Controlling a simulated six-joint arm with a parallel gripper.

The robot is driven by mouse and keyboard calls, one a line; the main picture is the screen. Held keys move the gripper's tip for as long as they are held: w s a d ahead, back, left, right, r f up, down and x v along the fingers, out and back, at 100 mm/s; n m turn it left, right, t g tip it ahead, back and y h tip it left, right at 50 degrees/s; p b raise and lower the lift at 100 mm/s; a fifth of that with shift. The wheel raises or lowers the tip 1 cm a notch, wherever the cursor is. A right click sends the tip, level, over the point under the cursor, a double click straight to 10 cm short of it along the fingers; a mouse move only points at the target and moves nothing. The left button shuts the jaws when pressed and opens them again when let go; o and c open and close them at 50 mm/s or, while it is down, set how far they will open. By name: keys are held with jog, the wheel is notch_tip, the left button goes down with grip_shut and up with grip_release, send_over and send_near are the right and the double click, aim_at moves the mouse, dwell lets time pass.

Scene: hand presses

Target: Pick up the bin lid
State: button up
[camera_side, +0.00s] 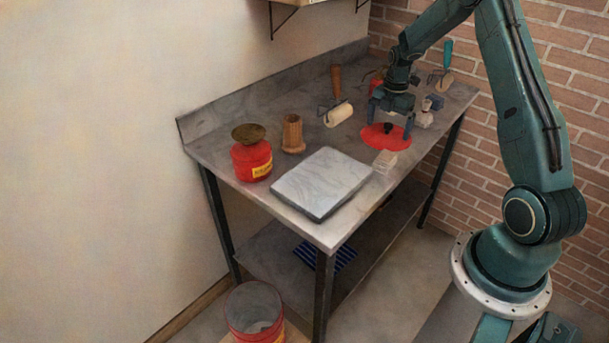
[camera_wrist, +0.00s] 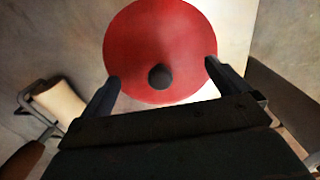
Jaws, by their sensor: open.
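The bin lid (camera_side: 374,138) is a flat red disc with a dark knob (camera_side: 388,128) in its middle, lying on the grey table. It also shows in the wrist view (camera_wrist: 180,35), with its knob (camera_wrist: 160,77) between my fingertips. My gripper (camera_side: 390,121) is just above the lid, pointing down, with one finger on each side of the knob. In the wrist view my gripper (camera_wrist: 162,75) is open, with clear gaps between both fingers and the knob. Whether the fingertips touch the lid, I cannot tell.
A stone slab (camera_side: 322,182), a small block (camera_side: 385,160), a wooden cup (camera_side: 292,134), a red can (camera_side: 252,160) and a roller (camera_side: 338,114) share the table (camera_side: 225,150). A small pale object (camera_side: 425,119) stands close right of my gripper. A red bin (camera_side: 254,310) stands below.

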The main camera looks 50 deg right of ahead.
jog(key=shift+f, duration=0.25)
dwell(0.3)
jog(key=shift+f, duration=0.1)
jog(key=c, duration=2.2)
